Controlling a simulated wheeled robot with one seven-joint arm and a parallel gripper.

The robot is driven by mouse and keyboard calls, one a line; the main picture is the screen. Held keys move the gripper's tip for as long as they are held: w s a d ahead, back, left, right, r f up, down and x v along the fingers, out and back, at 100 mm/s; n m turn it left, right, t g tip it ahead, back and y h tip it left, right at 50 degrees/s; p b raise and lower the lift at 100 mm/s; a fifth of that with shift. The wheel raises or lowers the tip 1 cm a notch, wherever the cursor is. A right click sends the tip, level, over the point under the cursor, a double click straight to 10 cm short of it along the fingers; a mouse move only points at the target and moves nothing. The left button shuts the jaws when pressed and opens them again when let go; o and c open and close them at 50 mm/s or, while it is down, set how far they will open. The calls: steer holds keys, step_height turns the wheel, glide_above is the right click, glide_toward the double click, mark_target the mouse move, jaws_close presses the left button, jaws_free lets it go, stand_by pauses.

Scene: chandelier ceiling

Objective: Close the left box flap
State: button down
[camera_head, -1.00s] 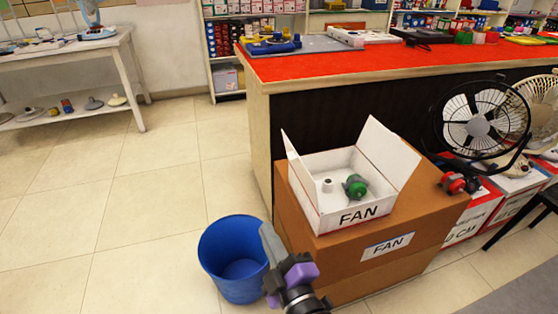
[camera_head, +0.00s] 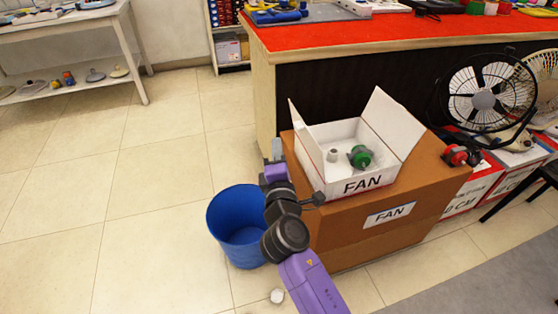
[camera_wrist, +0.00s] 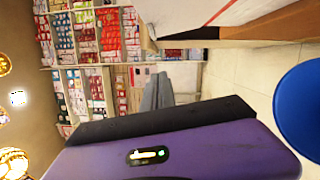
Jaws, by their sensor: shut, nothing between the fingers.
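A white open box (camera_head: 345,186) marked FAN sits on a large brown carton. Its left flap (camera_head: 305,139) stands up, leaning a little outward to the left. Its right flap (camera_head: 392,122) also stands up, tilted outward. Inside the box lie a green and grey part (camera_head: 360,157) and a small white part (camera_head: 332,155). My gripper (camera_head: 277,150) is just left of the left flap, pointing up in the head view, its fingers shut and empty. In the wrist view the grey fingertips (camera_wrist: 158,92) show together. Whether they touch the flap cannot be told.
The brown carton (camera_head: 390,214) bears the box. A blue bin (camera_head: 237,226) stands on the floor beside my arm. A red-topped counter (camera_head: 400,38) is behind. A black fan (camera_head: 484,98) stands at the right. Tiled floor at the left is clear.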

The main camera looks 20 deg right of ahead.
steer(key=shift+w+d+r+p, duration=0.15)
steer(key=shift+w+d, duration=0.35)
steer(key=shift+d, duration=0.3)
steer(key=shift+w+d+r+p, duration=0.1)
steer(key=shift+w+d+r, duration=0.05)
steer(key=shift+w+d, duration=0.5)
steer(key=shift+w+d+r+p, duration=0.15)
steer(key=shift+w+d, duration=0.25)
steer(key=shift+d, duration=0.5)
